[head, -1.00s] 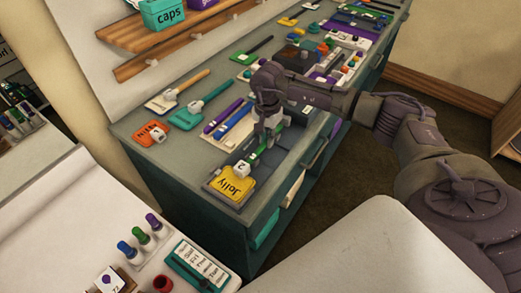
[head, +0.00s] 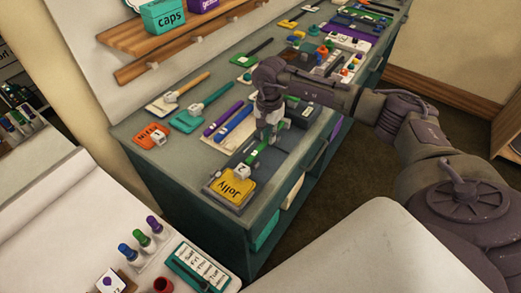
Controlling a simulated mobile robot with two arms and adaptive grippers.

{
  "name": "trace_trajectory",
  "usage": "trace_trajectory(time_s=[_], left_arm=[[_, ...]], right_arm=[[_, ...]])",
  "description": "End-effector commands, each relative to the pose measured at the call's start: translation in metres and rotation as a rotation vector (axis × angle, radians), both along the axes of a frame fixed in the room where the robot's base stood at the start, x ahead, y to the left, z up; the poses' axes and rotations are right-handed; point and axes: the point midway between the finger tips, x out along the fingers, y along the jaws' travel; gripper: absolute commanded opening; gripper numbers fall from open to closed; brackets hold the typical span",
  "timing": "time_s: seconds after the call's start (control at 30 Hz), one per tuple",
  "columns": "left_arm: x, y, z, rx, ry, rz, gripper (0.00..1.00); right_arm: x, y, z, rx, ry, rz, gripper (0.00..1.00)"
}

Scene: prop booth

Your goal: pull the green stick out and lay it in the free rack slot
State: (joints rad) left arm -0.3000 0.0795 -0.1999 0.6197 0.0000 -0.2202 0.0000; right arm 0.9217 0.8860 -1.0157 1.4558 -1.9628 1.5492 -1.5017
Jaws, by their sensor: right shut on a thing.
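The green stick (head: 253,157) is partly hidden by my right gripper (head: 265,137), which is shut on it. Its near end is at or just behind the white block marked 2 on the yellow Jolly plate (head: 236,190); I cannot tell whether it is still inside the block. The pale rack (head: 207,143) is just left of the gripper and bears a purple stick (head: 222,119) and a blue stick (head: 233,127). A bare strip of the rack shows beside the blue stick, partly hidden by the gripper. My left gripper is out of view.
An orange plate (head: 150,136) and a teal plate with a long stick (head: 186,121) lie left of the rack. Several other props crowd the far counter. A white table with markers (head: 139,238) stands in front at the left.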

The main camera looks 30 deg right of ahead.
Motion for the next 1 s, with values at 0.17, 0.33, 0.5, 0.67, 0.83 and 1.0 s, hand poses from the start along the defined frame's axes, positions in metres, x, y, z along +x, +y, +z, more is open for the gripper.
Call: trace_trajectory(time_s=[0.17, 0.33, 0.5, 0.67, 0.83, 1.0], left_arm=[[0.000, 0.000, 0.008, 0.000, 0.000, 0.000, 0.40], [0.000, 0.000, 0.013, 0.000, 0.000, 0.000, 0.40], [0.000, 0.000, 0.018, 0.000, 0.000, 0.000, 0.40], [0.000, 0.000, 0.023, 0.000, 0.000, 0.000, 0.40], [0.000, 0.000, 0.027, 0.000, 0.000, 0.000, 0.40], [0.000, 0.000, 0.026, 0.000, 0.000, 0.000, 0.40]], right_arm=[[0.000, 0.000, 0.013, -0.001, -0.001, 0.001, 0.00], [0.000, 0.000, 0.023, 0.000, -0.002, 0.001, 0.00], [0.000, 0.000, 0.033, -0.001, -0.001, 0.000, 0.00], [0.000, 0.000, 0.043, -0.001, 0.000, 0.000, 0.00], [0.000, 0.000, 0.050, 0.000, 0.000, 0.000, 0.00], [0.000, 0.000, 0.050, 0.000, 0.000, 0.000, 0.00]])
